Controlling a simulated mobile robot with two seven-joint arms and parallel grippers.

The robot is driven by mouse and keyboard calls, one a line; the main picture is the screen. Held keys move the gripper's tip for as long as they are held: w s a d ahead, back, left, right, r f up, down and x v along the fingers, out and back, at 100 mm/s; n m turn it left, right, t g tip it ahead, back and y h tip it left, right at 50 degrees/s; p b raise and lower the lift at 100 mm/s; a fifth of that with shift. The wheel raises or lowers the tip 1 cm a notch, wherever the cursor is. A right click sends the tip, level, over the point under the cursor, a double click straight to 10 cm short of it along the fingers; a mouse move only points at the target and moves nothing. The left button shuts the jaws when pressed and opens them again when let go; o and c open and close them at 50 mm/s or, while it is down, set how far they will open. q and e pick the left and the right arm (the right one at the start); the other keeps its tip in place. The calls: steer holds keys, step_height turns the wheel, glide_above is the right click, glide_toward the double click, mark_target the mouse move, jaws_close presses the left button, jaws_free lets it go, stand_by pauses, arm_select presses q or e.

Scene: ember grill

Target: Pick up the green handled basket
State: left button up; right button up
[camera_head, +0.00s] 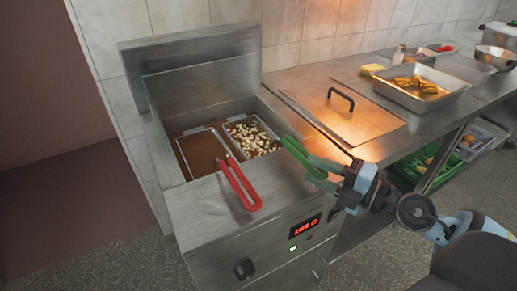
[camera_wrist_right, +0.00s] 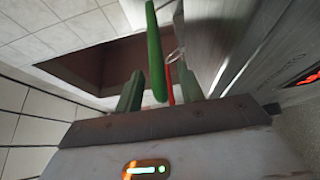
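The green handled basket (camera_head: 253,134) sits in the right side of the fryer vat in the head view, with pale pieces of food in it. Its green handle (camera_head: 296,152) slopes toward the right over the fryer's front edge. My right gripper (camera_head: 322,173) is at the outer end of this handle. In the right wrist view, the green handle (camera_wrist_right: 155,50) lies between my two fingers (camera_wrist_right: 158,90), with visible gaps on both sides, so the gripper looks open around it. My left gripper is not in view.
A red handled basket (camera_head: 239,186) is beside it in the fryer (camera_head: 215,217). A lid with a black handle (camera_head: 352,110) lies on the counter to the right. A metal tray of food (camera_head: 445,95) and a yellow block (camera_head: 372,70) stand beyond it. A green crate (camera_head: 407,176) is below.

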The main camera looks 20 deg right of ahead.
steer(key=shift+w+a+r+p, duration=0.2)
steer(key=shift+w+a+p, duration=0.15)
steer(key=shift+w, duration=0.35)
steer(key=shift+w+a+f, duration=0.2)
steer(key=shift+w+a, duration=0.05)
steer(key=shift+w, duration=0.05)
jaws_close()
steer(key=shift+r, duration=0.1)
